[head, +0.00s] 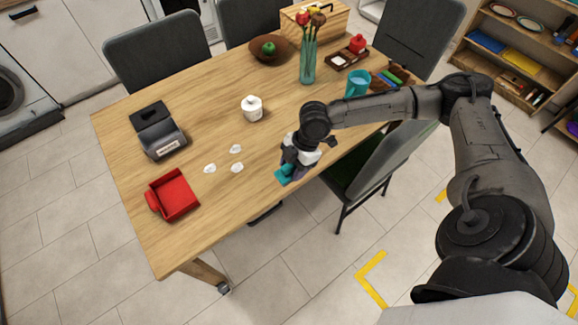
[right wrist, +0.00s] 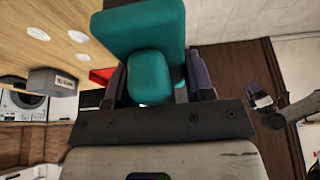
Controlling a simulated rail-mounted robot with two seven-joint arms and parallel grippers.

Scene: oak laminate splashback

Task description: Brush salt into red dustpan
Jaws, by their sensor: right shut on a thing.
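Three small white salt piles (head: 236,149) lie on the wooden table; they also show in the right wrist view (right wrist: 78,36). The red dustpan (head: 174,194) sits at the table's near left, left of and nearer than the salt, its handle to the left. My right gripper (head: 294,164) is shut on a teal brush (head: 283,175) near the table's front edge, right of the salt. The brush fills much of the right wrist view (right wrist: 140,35). Part of my left gripper (right wrist: 262,99) seems to show there, too small to tell its jaws.
A vase (head: 307,62), bowl (head: 268,48) and blue cup (head: 356,84) stand farther back. The tabletop between brush and salt is clear.

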